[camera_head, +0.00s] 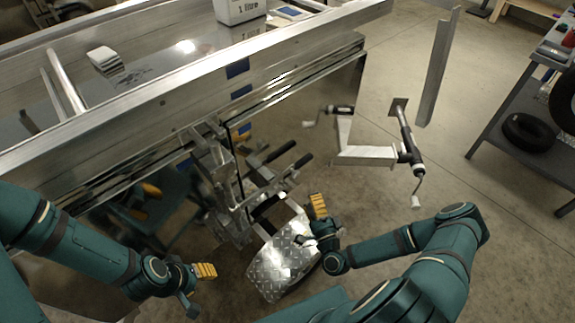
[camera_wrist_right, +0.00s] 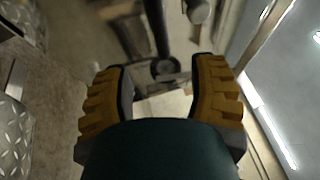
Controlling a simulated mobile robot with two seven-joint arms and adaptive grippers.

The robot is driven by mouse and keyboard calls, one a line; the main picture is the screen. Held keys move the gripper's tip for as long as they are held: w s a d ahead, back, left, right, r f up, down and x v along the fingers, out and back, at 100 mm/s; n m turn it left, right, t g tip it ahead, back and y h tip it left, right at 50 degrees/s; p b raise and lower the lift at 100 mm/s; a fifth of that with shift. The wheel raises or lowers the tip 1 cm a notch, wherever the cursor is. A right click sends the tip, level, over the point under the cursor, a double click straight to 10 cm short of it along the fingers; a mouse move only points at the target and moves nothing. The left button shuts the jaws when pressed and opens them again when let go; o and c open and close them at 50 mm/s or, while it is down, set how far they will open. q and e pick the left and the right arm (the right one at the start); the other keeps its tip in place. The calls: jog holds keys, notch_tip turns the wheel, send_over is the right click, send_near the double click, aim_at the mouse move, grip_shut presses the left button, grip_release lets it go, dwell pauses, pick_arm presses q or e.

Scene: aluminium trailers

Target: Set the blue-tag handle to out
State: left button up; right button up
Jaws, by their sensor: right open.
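Black-gripped handles (camera_head: 301,161) stick out at the latch hardware by the trailer's shiny side; one may be a reflection. Blue tags (camera_head: 245,128) show on the trailer side above them, and I cannot tell which handle they mark. My right gripper (camera_head: 318,206) is just below and right of the handles, apart from them. In the right wrist view its yellow fingers (camera_wrist_right: 164,95) are open and empty, with a dark bar and round fitting (camera_wrist_right: 163,68) beyond them. My left gripper (camera_head: 205,271) is low at left, away from the handles; its opening is unclear.
A tread-plate fender (camera_head: 283,258) lies beneath my right gripper. A crank jack (camera_head: 405,140) stands to the right of the handles. The trailer rail (camera_head: 180,88) runs across above. A dark shelf (camera_head: 525,115) with tyres stands at far right, with open floor between.

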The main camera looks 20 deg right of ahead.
aim_at(297, 166)
jog(key=w, duration=0.4)
jog(key=w+r, duration=0.1)
jog(key=w, duration=0.4)
jog(key=w+d+r, duration=0.1)
jog(key=w, duration=0.3)
jog(key=shift+w+r+b, duration=0.2)
jog(key=shift+r+b, duration=0.05)
jog(key=shift+b, duration=0.1)
grip_shut()
